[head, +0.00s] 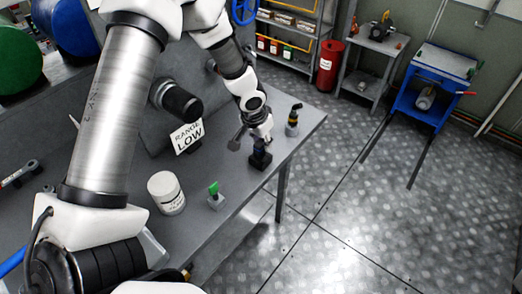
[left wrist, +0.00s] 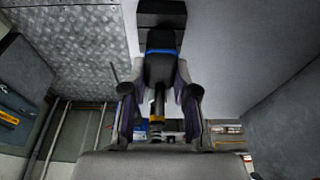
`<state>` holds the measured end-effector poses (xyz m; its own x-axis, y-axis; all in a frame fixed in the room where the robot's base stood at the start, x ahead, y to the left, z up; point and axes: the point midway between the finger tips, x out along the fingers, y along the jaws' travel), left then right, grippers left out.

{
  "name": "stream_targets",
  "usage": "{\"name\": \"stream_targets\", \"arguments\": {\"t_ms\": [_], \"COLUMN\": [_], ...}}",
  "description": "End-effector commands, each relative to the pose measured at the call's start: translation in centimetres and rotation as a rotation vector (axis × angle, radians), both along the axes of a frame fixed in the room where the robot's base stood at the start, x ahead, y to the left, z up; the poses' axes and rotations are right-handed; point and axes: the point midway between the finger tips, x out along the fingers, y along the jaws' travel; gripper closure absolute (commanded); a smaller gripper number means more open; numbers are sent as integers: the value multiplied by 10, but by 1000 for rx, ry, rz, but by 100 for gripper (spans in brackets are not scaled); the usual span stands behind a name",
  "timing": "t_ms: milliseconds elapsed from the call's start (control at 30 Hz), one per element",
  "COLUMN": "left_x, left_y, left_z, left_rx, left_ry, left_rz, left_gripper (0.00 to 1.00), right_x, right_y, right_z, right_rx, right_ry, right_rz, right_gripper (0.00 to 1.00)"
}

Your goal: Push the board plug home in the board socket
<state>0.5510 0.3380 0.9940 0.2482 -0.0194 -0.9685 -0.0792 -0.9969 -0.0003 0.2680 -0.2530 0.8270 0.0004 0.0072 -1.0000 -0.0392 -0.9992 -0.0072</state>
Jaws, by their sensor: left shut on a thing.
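The board plug (left wrist: 161,68) is a black body with a blue band, held between the fingers of my left gripper (left wrist: 162,84). In the head view the plug (head: 260,146) looks upright, with the left gripper (head: 263,137) shut on its upper part. The board socket (head: 260,161) is a small black block on the bench directly below it. In the left wrist view the dark socket (left wrist: 161,14) lies just beyond the plug. The plug's lower end meets or overlaps the socket in both views; I cannot tell how deep it sits. My right gripper is not in view.
A black post with a yellow band (head: 292,121) stands behind the gripper, near the bench's right edge. A green-topped piece (head: 214,194), a white jar (head: 167,193) and a "RANGE LOW" sign (head: 187,137) stand on the grey bench (head: 238,208).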

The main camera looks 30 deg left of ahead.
Motion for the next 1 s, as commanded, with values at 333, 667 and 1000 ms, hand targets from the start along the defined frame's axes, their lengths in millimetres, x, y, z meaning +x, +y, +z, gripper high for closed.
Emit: {"name": "stream_targets", "arguments": {"t_ms": [333,667,1000], "left_x": [0,0,0], "left_y": [0,0,0], "left_z": [14,22,29], "left_rx": [0,0,0], "left_ry": [1,1,1], "left_rz": [1,0,1], "left_gripper": [100,100,100], "right_x": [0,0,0], "right_y": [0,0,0], "right_z": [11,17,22], "right_rx": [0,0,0], "right_ry": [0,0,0], "right_rz": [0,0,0], "right_gripper": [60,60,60]}}
